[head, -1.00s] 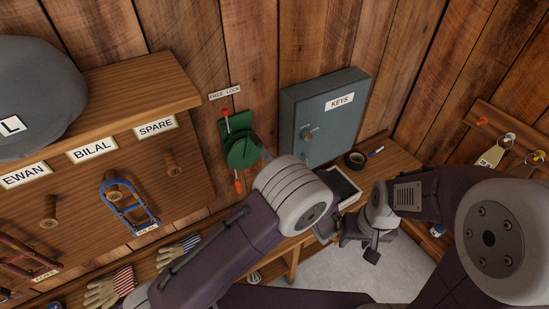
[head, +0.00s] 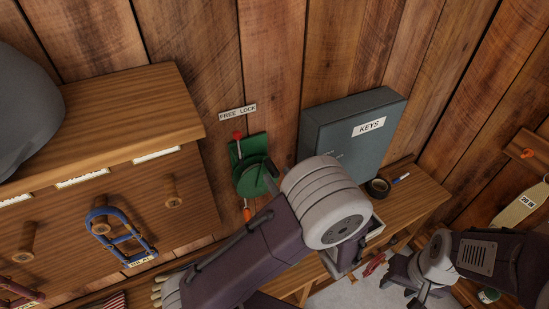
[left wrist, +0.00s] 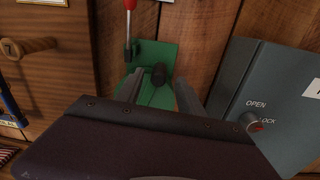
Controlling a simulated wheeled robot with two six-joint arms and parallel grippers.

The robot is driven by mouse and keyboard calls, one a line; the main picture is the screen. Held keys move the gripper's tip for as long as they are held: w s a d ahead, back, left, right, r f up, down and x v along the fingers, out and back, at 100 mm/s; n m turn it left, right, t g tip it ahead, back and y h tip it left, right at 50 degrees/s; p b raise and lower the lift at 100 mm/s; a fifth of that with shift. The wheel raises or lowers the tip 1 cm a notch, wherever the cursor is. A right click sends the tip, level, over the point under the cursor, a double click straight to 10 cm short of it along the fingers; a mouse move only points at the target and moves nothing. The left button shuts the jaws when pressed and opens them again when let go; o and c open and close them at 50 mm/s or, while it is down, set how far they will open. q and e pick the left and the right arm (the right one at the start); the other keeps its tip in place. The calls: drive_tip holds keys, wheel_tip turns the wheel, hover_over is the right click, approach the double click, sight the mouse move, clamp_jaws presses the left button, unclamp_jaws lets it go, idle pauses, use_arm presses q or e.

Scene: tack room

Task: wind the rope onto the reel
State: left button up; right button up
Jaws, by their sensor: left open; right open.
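The green reel (head: 250,176) is fixed to the plank wall under a "FREE LOCK" label (head: 238,112), with a red-tipped lever (head: 238,136) at its top. It also shows in the left wrist view (left wrist: 154,95), with a dark round knob (left wrist: 159,75) in front. My left gripper (left wrist: 159,80) is open, its fingers either side of the knob; I cannot tell whether they touch it. In the head view my left wrist hides most of that gripper. An orange piece (head: 247,214) hangs below the reel; no rope length is clear. My right gripper (head: 402,290) is open and empty at lower right.
A grey key cabinet (head: 352,135) stands right of the reel. Black tape (head: 378,187) and a pen (head: 401,178) lie on the wooden bench (head: 420,197).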

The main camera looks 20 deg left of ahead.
sight(266, 161)
use_arm(q)
drive_tip(key=shift+s+d+r, duration=0.1)
drive_tip(key=shift+s+r, duration=0.15)
drive_tip(key=shift+s, duration=0.3)
drive_tip(key=shift+s+r, duration=0.1)
drive_tip(key=shift+r, duration=0.1)
drive_tip(key=p+x, duration=0.1)
drive_tip(key=x, duration=0.2)
drive_tip(key=p+x, duration=0.1)
drive_tip(key=x, duration=0.2)
drive_tip(key=p+x, duration=0.1)
drive_tip(key=x, duration=0.2)
drive_tip(key=shift+w+d+f+p, duration=0.15)
drive_tip(key=shift+w+f+p, duration=0.15)
drive_tip(key=shift+w+p, duration=0.1)
drive_tip(key=shift+s, duration=0.2)
drive_tip(key=shift+w, duration=0.2)
drive_tip(key=c, duration=0.9)
clamp_jaws()
use_arm(e)
drive_tip(key=r, duration=0.4)
drive_tip(key=shift+s+d, duration=0.1)
drive_tip(key=shift+s, duration=0.15)
use_arm(q)
drive_tip(key=shift+a, duration=0.2)
